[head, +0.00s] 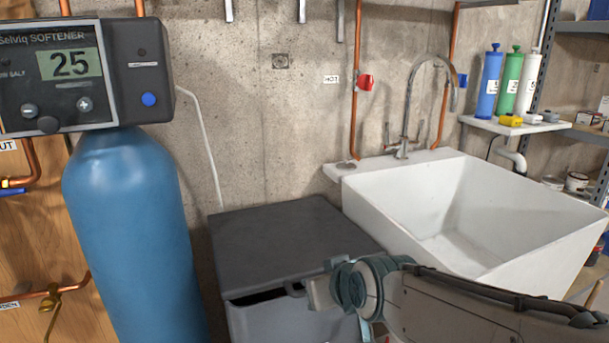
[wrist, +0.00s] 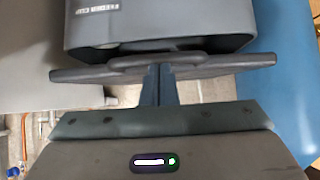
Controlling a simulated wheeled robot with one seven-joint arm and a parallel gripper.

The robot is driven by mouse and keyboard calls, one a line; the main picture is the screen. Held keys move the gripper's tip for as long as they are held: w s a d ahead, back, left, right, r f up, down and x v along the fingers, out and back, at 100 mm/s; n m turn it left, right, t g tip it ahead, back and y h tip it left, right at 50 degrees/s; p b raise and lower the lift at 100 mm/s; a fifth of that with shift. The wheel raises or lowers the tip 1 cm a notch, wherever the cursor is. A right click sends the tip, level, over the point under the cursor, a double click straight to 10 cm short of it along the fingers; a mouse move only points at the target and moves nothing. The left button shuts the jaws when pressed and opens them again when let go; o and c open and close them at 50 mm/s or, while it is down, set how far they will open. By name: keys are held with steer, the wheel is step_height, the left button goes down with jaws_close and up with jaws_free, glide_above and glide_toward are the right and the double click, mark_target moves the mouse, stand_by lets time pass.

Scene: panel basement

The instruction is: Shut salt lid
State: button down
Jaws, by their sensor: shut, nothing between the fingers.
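The salt bin (head: 262,322) is a dark grey box between the blue tank and the sink. Its flat grey lid (head: 285,238) lies over the top, with a dark gap under its front edge, so it looks slightly raised. In the wrist view the bin body (wrist: 160,25) is at the top, and the lid edge (wrist: 225,65) crosses below it with a gap between. My gripper (wrist: 158,72) is shut and empty, its fingertips at the middle of the lid's front edge by the raised lip. I cannot tell whether they touch. In the head view my arm covers the bin's front right corner.
A blue softener tank (head: 132,230) stands close on the left. A white sink (head: 470,215) with a tap (head: 404,145) stands close on the right. A concrete wall (head: 265,130) is behind the bin. Shelves with filter cartridges (head: 512,85) are at far right.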

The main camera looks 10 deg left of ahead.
steer(key=f+b, duration=0.1)
steer(key=f, duration=0.1)
steer(key=f+b, duration=0.2)
steer(key=shift+s+d+f, duration=0.15)
steer(key=shift+s+d, duration=0.05)
steer(key=shift+s+f, duration=0.1)
steer(key=shift+f, duration=0.15)
stand_by(0.3)
